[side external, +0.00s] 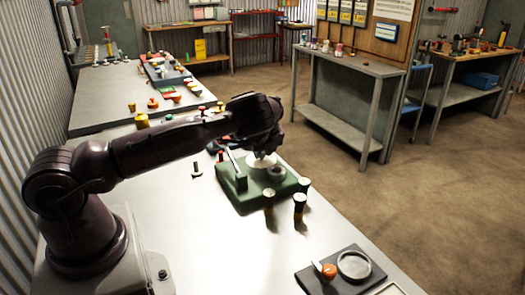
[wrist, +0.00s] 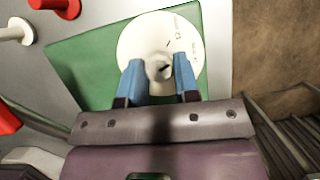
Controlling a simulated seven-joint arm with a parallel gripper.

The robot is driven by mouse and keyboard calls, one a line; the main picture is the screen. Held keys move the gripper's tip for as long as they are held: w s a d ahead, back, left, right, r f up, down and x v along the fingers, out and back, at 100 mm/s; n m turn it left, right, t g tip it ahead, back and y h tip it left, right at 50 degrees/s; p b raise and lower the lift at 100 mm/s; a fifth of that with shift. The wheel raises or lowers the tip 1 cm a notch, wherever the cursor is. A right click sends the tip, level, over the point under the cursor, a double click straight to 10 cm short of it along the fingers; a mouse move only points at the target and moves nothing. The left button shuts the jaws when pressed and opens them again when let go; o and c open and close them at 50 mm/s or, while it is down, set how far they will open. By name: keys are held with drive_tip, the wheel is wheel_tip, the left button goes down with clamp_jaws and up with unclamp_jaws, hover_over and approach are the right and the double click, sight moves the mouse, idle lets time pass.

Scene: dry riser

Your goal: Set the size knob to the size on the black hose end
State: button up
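The size knob (wrist: 159,69) is a pale knob in the middle of a cream dial (wrist: 190,32) with small dark marks, too small to read. The dial sits on a green base (wrist: 85,65), also seen in the side external view (side external: 250,200). My gripper (wrist: 160,66) has its blue fingers on either side of the knob, seemingly touching it. In the side external view my gripper (side external: 262,153) reaches down to the dial from above.
A dark plate (side external: 340,272) with an orange-ended piece and a grey ring lies at the table's front. Red and white pegs (wrist: 55,8) are left of the base in the wrist view. Several coloured pieces stand farther back.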

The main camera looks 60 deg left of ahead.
drive_tip(key=shift+m, duration=0.3)
drive_tip(key=shift+c, duration=0.2)
drive_tip(key=m+t, duration=0.1)
drive_tip(key=m, duration=0.1)
drive_tip(key=shift+s+r+m+h, duration=0.1)
drive_tip(key=shift+m+h, duration=0.2)
drive_tip(key=shift+m, duration=0.1)
drive_tip(key=m+t, duration=0.1)
drive_tip(key=m, duration=0.2)
drive_tip(key=shift+s+a+m+t, duration=0.1)
drive_tip(key=shift+m+t, duration=0.2)
drive_tip(key=m+t+h, duration=0.1)
drive_tip(key=m, duration=0.2)
drive_tip(key=shift+m+h, duration=0.3)
drive_tip(key=shift+s+a+m+h, duration=0.15)
drive_tip(key=shift+m+h, duration=0.45)
drive_tip(key=shift+m, duration=1.3)
drive_tip(key=o, duration=0.9)
